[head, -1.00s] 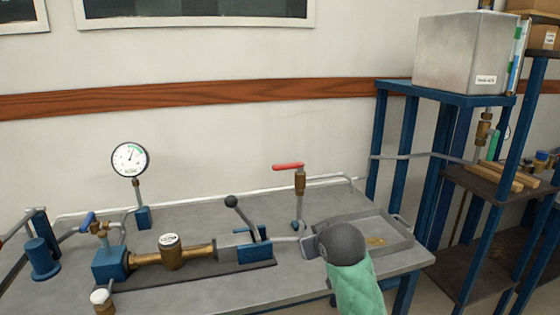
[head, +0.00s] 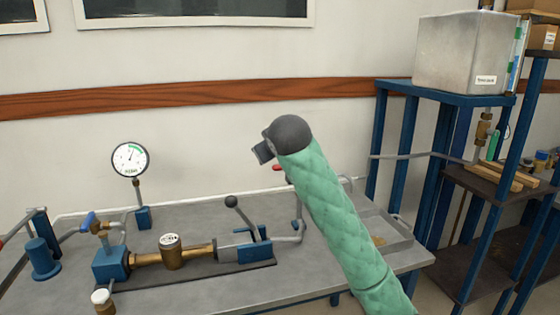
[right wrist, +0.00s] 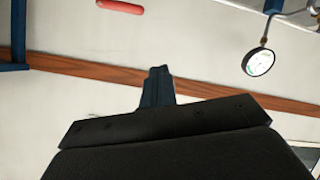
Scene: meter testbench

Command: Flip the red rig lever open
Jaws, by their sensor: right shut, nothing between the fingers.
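The red lever (head: 278,168) is mostly hidden behind my right arm in the head view; only the left end of its handle shows. In the right wrist view a red handle (right wrist: 120,6) lies at the top edge, apart from my fingers. My right gripper (head: 262,152) is raised just above and left of the lever's visible end in the head view. Its fingers (right wrist: 157,85) are shut and empty in the right wrist view. The lever's brass valve body is hidden. My left gripper is not in view.
The bench (head: 205,290) carries a pressure gauge (head: 130,159), a brass meter (head: 171,251), a black-knobbed clamp lever (head: 231,202) and a blue-handled valve (head: 88,221). A grey tray (head: 400,243) sits partly behind my arm. A blue shelf rack (head: 434,96) stands at the right.

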